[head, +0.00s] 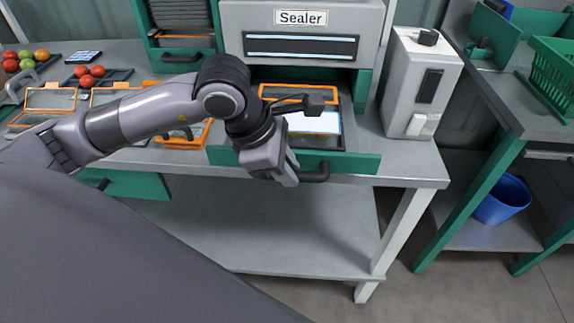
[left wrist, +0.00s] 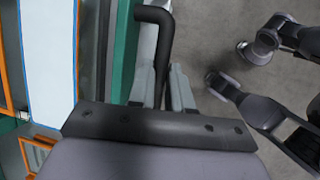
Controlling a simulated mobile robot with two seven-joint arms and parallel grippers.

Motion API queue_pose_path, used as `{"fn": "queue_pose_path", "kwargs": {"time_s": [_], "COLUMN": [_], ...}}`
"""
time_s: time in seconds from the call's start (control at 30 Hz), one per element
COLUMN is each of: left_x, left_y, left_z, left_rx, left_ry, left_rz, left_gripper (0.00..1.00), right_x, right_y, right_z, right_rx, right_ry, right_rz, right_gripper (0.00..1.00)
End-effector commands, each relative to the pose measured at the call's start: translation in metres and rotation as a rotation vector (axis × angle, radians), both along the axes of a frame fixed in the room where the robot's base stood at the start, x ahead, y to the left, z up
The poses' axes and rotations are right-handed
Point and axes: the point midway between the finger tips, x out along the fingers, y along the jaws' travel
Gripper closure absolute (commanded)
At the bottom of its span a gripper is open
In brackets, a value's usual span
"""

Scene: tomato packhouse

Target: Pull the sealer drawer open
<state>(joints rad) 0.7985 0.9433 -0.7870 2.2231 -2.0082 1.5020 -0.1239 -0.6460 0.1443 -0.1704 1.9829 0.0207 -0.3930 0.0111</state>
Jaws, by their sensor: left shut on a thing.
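The sealer (head: 301,45) is a grey machine with a "Sealer" label at the back middle of the bench. Its drawer (head: 355,164), with a green front, stands out from under the machine, so its inside shows. An orange-framed tray and a pale sheet (head: 314,122) lie in it. My left gripper (head: 290,179) is at the drawer front, shut on the black drawer handle (head: 319,174). In the left wrist view the handle (left wrist: 153,18) runs down between the two fingers (left wrist: 166,88). My arm hides part of the drawer's left side.
A white device (head: 412,80) stands right of the sealer. Red tomatoes (head: 91,74) and orange-framed trays (head: 52,98) are on the left bench. A green crate (head: 553,66) sits on the right table, above a blue bin (head: 502,199). The floor before the bench's right end is clear.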

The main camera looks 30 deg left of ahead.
Motion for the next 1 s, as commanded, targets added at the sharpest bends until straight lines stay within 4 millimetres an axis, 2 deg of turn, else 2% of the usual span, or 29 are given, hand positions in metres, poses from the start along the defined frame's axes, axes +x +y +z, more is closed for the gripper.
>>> {"fn": "queue_pose_path", "kwargs": {"time_s": [0.27,0.3,0.33,0.37,0.67,0.77,1.0], "left_x": [0.001,0.001,0.001,0.001,0.0,-0.003,-0.016], "left_y": [0.0,0.0,0.0,0.0,0.001,0.003,0.014], "left_z": [0.002,0.002,0.002,0.002,0.002,0.011,0.047], "left_rx": [-0.001,-0.001,0.0,-0.001,0.0,0.0,0.001], "left_ry": [-0.005,-0.005,-0.004,-0.003,-0.002,-0.003,-0.007], "left_rz": [0.001,0.001,0.001,0.001,0.001,0.002,0.0], "left_gripper": [1.0,0.68,0.58,0.56,0.56,0.56,0.56], "right_x": [0.001,0.001,0.001,0.001,0.001,0.001,0.002], "right_y": [0.0,0.0,0.0,0.0,-0.001,-0.001,-0.002], "right_z": [0.001,0.001,0.001,0.001,0.001,0.001,0.001], "right_rx": [0.0,0.0,0.0,0.0,-0.001,-0.001,-0.002], "right_ry": [-0.003,-0.003,-0.003,-0.003,-0.003,-0.003,-0.003], "right_rz": [0.001,0.001,0.001,0.001,0.0,-0.001,-0.002], "right_gripper": [0.57,0.57,0.57,0.57,0.57,0.57,0.57]}}
